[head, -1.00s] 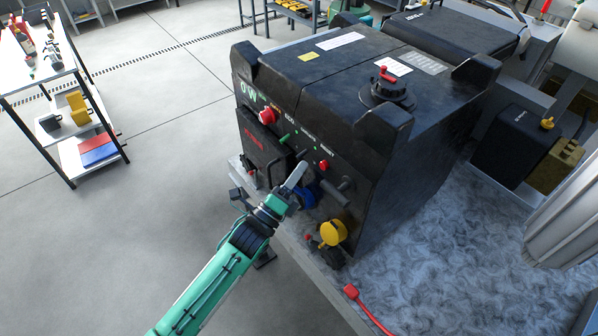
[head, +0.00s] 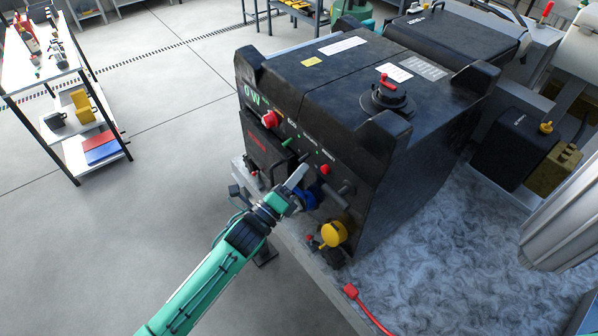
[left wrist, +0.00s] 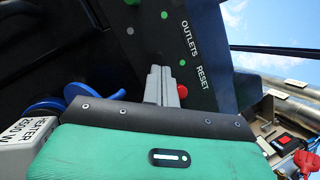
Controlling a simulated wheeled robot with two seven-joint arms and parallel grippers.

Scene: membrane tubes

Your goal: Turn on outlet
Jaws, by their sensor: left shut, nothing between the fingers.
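A big black machine (head: 400,150) stands on the bench, its labelled control panel facing left. The panel carries a red knob (head: 270,119), a green control (head: 287,142) and a red button (head: 325,169). In the left wrist view, the lettering "OUTLETS" (left wrist: 189,38) and "RESET" (left wrist: 202,78) shows beside a green control (left wrist: 164,15) and a red button (left wrist: 182,91). My left gripper (head: 299,174) is in front of the lower panel. Its fingers (left wrist: 160,72) are shut and empty, pointing at the panel near those labels. Whether they touch it I cannot tell. My right gripper is not in view.
A blue part (head: 307,199) sits just below my left fingers, and a yellow round cap (head: 334,233) is lower right. A red cable (head: 365,308) lies on the bench (head: 450,270). A shelf (head: 75,165) stands at far left; the floor between is clear.

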